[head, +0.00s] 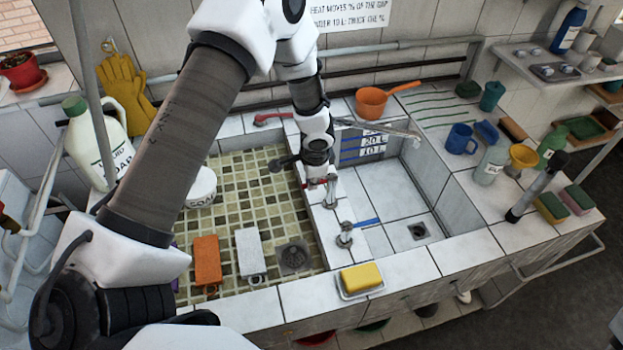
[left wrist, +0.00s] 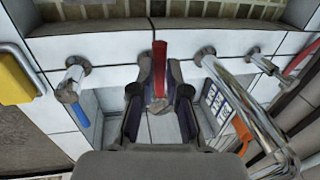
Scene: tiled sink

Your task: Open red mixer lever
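The red mixer lever (head: 314,183) sits on the tiled divider between the two basins, mostly below my left gripper (head: 328,180) in the head view. In the left wrist view the red lever (left wrist: 160,62) points away from me, with its near end between the two dark fingers of my left gripper (left wrist: 160,78). The fingers are spread, one on each side of the lever. I cannot tell whether either finger touches it. My right gripper is not in view.
A blue lever tap (head: 350,232) stands nearer on the divider, and another red lever (head: 272,118) is by the wall. A chrome spout (left wrist: 235,90) runs close beside my gripper. A yellow sponge (head: 361,277) lies on the front rim. The right basin floor is largely clear.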

